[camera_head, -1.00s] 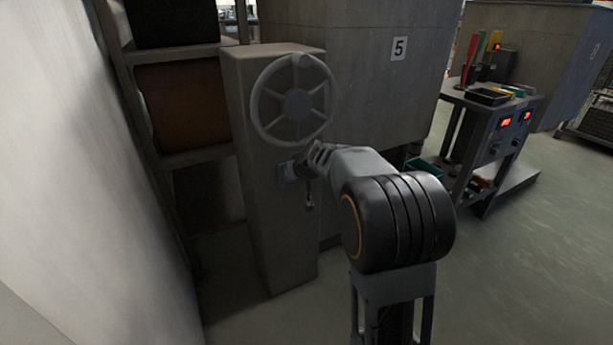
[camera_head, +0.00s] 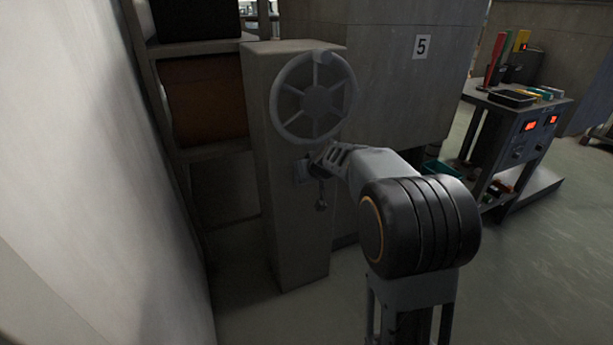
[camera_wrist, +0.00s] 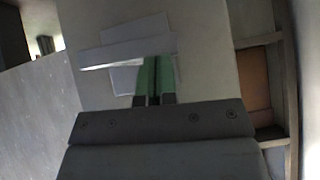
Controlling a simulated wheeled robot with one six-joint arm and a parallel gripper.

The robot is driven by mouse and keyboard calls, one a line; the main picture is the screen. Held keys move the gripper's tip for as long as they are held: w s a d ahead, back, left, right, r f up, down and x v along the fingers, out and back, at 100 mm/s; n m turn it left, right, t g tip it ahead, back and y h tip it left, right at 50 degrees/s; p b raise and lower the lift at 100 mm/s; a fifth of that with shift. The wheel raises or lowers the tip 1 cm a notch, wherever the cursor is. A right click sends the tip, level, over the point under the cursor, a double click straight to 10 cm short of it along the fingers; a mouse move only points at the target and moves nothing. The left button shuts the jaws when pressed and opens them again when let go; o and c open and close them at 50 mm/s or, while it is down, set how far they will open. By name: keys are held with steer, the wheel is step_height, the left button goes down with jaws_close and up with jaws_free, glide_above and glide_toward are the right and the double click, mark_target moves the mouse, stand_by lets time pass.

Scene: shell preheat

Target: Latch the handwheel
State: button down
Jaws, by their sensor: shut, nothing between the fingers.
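The grey spoked handwheel (camera_head: 315,98) is on the upper front of a tall grey pedestal. Below it is a small pale latch plate (camera_head: 301,172) with a short dark lever (camera_head: 321,196) hanging down. My gripper (camera_head: 318,160) is at the latch plate, below the wheel rim and apart from the wheel. In the wrist view my gripper (camera_wrist: 154,84) has its two green fingers side by side and shut, with nothing seen between them. The fingers overlap a pale plate (camera_wrist: 124,80) crossed by a light bar; I cannot tell whether they touch it.
The pedestal (camera_head: 290,235) stands beside a shelf with a brown box (camera_head: 203,97). A large grey cabinet marked 5 (camera_head: 400,90) is behind it. A pale wall (camera_head: 90,170) is close on the left.

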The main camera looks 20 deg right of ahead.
steer(key=w+r+p+v, duration=0.2)
steer(key=p+v, duration=0.2)
steer(key=v, duration=0.8)
steer(key=shift+s+r+p, duration=0.25)
steer(key=shift+s+p, duration=0.1)
steer(key=shift+p, duration=0.05)
steer(key=shift+a, duration=0.1)
steer(key=s+a+r+g+h+p, duration=0.1)
steer(key=s+a+r+g+p, duration=0.1)
steer(key=s+r+p, duration=0.9)
steer(key=s+a+r+m+g+p, duration=0.1)
steer(key=s+a+r+g+p, duration=0.2)
steer(key=s+r+p, duration=0.8)
steer(key=s+a+p, duration=0.1)
steer(key=p, duration=0.8)
steer(key=shift+r+h+p, duration=0.25)
steer(key=shift+h+p, duration=0.05)
steer(key=shift+h, duration=0.1)
steer(key=c, duration=1.8)
jaws_free()
steer(key=shift+a, duration=0.1)
